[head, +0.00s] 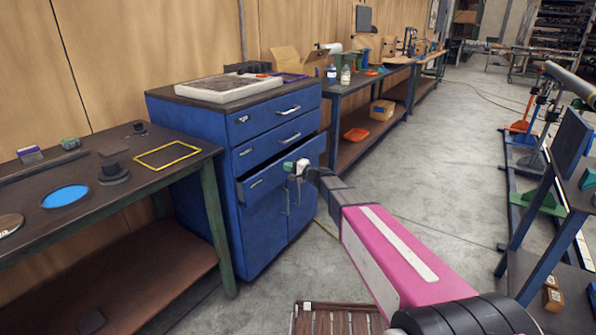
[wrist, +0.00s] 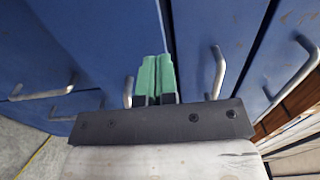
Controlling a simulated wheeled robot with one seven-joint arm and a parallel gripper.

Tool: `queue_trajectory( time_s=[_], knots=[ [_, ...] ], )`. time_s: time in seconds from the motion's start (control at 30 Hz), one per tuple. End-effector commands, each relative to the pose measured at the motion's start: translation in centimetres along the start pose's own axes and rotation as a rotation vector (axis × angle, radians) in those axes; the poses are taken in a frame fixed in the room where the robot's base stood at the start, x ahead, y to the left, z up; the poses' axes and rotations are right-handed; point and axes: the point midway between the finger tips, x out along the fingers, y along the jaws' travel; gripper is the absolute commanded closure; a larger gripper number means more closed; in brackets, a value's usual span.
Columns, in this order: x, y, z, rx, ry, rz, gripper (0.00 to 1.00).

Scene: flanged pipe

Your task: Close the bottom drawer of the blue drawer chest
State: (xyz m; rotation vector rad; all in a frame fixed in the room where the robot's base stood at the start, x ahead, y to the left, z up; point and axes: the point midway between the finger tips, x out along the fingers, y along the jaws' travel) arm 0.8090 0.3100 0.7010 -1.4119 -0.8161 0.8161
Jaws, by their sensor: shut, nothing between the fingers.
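The blue drawer chest (head: 256,222) stands beside the dark workbench in the head view. Its bottom drawer (head: 268,178) is partly pulled out, with a dark gap showing along its top edge. The two drawers above it look shut. My gripper (head: 291,166) is at the front of the bottom drawer, near the middle of its width, with green fingertips. In the wrist view the green fingers (wrist: 156,77) are together and empty, pointing at blue panels with metal handles (wrist: 218,72). I cannot tell whether the fingertips touch the drawer front; my gripper hides part of it.
A white tray (head: 228,88) lies on the chest's top. The left workbench (head: 130,192) stands close to the chest. Another bench (head: 338,90) with bottles and boxes runs behind it. A slatted wooden crate (head: 335,320) is on the floor below my arm.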

Motion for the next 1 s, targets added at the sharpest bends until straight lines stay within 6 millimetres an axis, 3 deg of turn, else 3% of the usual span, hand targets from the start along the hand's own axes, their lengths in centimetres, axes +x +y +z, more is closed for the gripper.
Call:
queue_trajectory(
  time_s=[0.23, 0.73, 1.0],
  knots=[
    [2.7, 0.0, -0.1, 0.000, 0.000, 0.000, 1.00],
    [3.3, 0.0, -0.1, 0.000, 0.000, 0.000, 1.00],
    [7.7, 0.0, -0.2, -0.001, -0.001, 0.000, 1.00]
  ],
)
